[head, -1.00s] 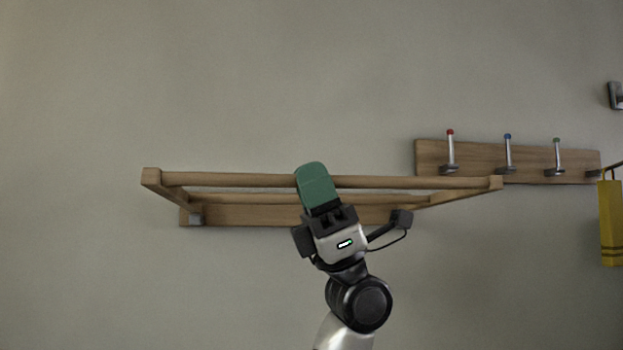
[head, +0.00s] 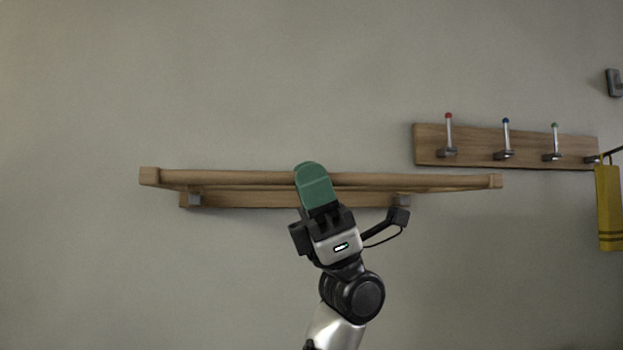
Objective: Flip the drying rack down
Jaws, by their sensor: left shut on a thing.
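The wooden drying rack (head: 230,178) is fixed to the wall in the head view. Its frame sticks out from the wall towards me and I see it nearly edge-on, with the front bar close in front of the wall board (head: 260,200). Grey hinge blocks show at both ends of the board. My left gripper (head: 312,178), with green fingers, is shut on the front bar near its middle. The fingers hide that part of the bar. My right gripper is not in view.
A wooden hook board (head: 480,146) with several coloured-tip pegs hangs on the wall at the right. A yellow cloth (head: 608,208) hangs at the right edge, below a dark wall fitting (head: 614,84). The wall left of the rack is bare.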

